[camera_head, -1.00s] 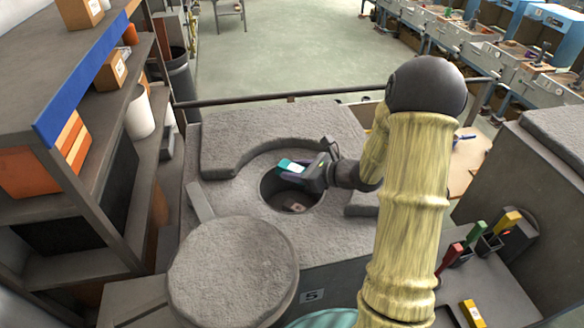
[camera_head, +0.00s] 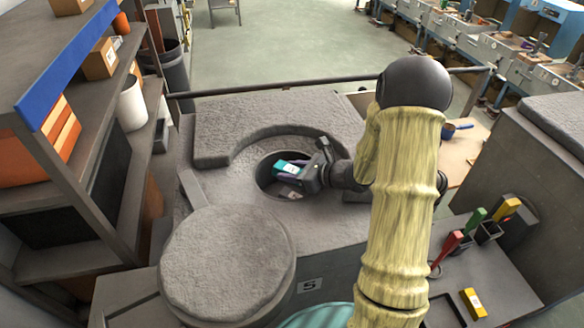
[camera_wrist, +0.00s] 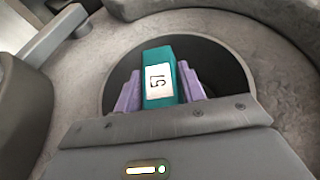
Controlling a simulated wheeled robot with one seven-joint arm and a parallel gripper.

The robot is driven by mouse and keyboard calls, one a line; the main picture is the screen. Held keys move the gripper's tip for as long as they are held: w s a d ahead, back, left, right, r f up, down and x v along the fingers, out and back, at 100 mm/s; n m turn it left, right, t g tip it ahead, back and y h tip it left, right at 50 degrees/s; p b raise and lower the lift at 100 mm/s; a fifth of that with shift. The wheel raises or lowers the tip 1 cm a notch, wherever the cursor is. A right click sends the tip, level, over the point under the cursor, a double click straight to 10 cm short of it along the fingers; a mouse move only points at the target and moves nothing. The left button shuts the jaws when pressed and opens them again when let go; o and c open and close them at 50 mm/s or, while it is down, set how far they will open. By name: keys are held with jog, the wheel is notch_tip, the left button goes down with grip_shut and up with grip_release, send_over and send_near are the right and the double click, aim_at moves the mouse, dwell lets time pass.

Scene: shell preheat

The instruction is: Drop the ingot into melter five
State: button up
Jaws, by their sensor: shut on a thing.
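The ingot (camera_head: 284,167) is a teal block; its white label shows in the wrist view (camera_wrist: 159,82). My gripper (camera_head: 296,170) is shut on the ingot. In the wrist view the purple fingers (camera_wrist: 160,92) press on both sides of it. The ingot is over the round dark opening (camera_head: 266,186) of melter five (camera_head: 330,225), whose front plate reads 5. A small pale piece lies inside the opening, partly hidden by my gripper. The round stone lid (camera_head: 228,262) lies to the front left, off the opening.
A shelf unit (camera_head: 75,170) with boxes stands close on the left. On the right are a ledge with coloured handles (camera_head: 475,225) and a yellow block (camera_head: 473,303). A rail (camera_head: 235,92) runs behind the melter.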

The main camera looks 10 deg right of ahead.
jog(key=shift+f, duration=0.25)
jog(key=o, duration=1.4)
jog(key=shift+c, duration=0.2)
jog(key=b+v, duration=0.5)
jog(key=v, duration=1.2)
jog(key=shift+s+d, duration=0.1)
jog(key=shift+d, duration=0.1)
